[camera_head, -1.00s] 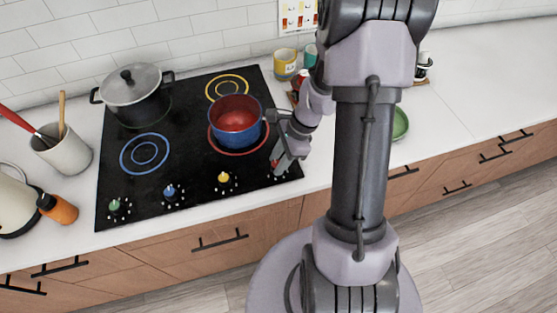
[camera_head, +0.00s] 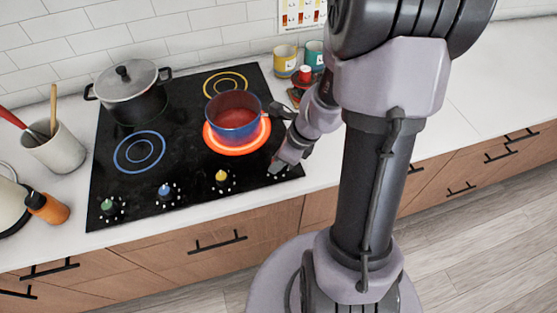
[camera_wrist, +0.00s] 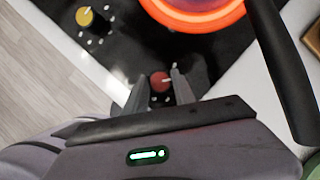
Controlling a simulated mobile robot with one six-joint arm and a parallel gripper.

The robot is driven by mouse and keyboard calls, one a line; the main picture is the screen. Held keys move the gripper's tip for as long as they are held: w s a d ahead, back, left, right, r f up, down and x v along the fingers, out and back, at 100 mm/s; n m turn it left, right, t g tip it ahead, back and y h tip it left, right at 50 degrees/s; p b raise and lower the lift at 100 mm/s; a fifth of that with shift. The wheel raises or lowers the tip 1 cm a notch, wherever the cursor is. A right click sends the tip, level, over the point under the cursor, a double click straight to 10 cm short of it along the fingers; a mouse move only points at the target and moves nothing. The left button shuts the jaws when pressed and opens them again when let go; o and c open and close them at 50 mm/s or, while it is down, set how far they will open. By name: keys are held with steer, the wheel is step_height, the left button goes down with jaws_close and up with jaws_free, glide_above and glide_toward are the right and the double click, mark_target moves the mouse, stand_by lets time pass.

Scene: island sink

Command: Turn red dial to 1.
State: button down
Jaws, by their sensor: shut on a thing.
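The red dial (camera_wrist: 160,81) shows in the wrist view between the two fingertips of my gripper (camera_wrist: 159,88), near the stove's corner. My gripper is shut on it, a finger on each side. A pale pointer mark shows on the dial's upper right; I cannot read which number it faces. In the head view my gripper (camera_head: 280,164) hides the dial at the right end of the dial row. The red-marked burner (camera_head: 255,138) glows bright orange-red under the blue pot with a red inside (camera_head: 235,112); the glow also shows in the wrist view (camera_wrist: 205,22).
The pot's dark handle (camera_wrist: 282,70) reaches close beside my gripper. Yellow (camera_head: 221,175), blue (camera_head: 165,188) and green (camera_head: 107,204) dials line the front edge. A lidded pot (camera_head: 133,92) stands at the back left. Mugs (camera_head: 285,60) stand behind my arm.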

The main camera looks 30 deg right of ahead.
steer(key=shift+m, duration=0.3)
steer(key=c, duration=1)
jaws_free()
steer(key=shift+c, duration=0.2)
steer(key=shift+r, duration=0.1)
steer(key=p+v, duration=0.9)
steer(key=v, duration=0.8)
steer(key=shift+s+a, duration=0.15)
steer(key=shift+s, duration=0.05)
